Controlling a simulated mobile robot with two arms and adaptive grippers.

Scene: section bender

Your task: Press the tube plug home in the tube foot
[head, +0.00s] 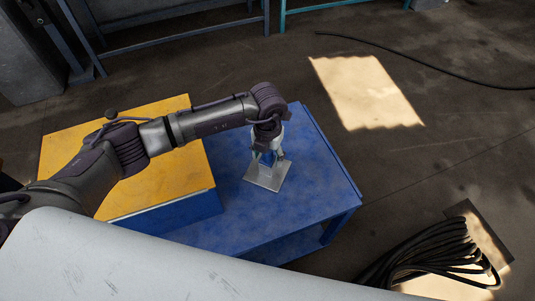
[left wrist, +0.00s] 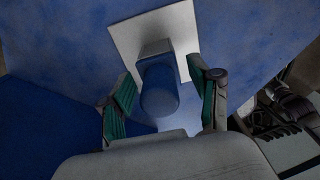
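The tube foot (head: 268,178) is a pale grey square plate on the blue table, with a short upright grey socket. The blue tube plug (left wrist: 160,92) is a rounded block in line with the socket. I cannot tell how deep it sits. My left gripper (head: 268,152) is above the foot, pointing down. In the left wrist view its green-padded fingers (left wrist: 162,90) stand apart on either side of the plug, with a visible gap at the right. My right gripper is not in view.
The blue table (head: 317,170) has bare room right of the foot. A yellow-topped block (head: 70,155) stands on its left part, under my left arm. Black cable coils (head: 440,255) lie on the floor at the lower right.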

